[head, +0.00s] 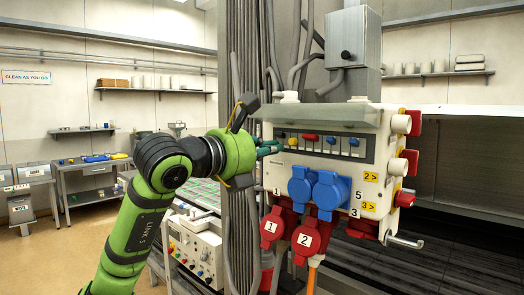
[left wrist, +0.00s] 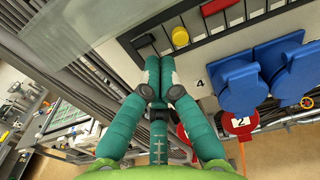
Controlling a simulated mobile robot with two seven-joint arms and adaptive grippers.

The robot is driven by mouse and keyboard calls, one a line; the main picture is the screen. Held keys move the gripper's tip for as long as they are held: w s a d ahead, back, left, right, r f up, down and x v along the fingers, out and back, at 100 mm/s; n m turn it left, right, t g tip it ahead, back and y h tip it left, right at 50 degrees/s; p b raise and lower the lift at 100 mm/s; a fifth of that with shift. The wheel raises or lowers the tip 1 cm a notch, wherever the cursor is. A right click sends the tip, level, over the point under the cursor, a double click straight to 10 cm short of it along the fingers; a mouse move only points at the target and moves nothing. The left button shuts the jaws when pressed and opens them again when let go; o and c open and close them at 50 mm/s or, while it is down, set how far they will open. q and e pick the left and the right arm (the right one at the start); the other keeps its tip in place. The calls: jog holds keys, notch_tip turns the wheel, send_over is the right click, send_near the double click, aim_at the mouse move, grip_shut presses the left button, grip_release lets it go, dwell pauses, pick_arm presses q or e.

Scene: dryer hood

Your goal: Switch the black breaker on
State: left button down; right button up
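The breaker panel (head: 325,165) is a pale box with a row of coloured breakers under a clear raised cover (head: 320,115). In the left wrist view, a dark breaker that looks black (left wrist: 144,42) is at the left end of the row, beside a yellow breaker (left wrist: 180,37) and a red one (left wrist: 219,5). My left gripper (left wrist: 157,78) has its two green fingers together, tips just below the dark breaker; contact cannot be told. In the head view my left gripper (head: 272,148) reaches the panel's left edge. The right gripper is not in view.
Blue sockets (head: 318,187) and red plugs (head: 290,236) stick out below the breaker row. Vertical cables and a post (head: 240,70) stand close left of the panel. A bench instrument (head: 196,250) is below my left arm.

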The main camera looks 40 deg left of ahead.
pick_arm(q)
jog(key=s, duration=1.2)
jog(key=shift+a+r, duration=0.15)
jog(key=shift+a, duration=0.3)
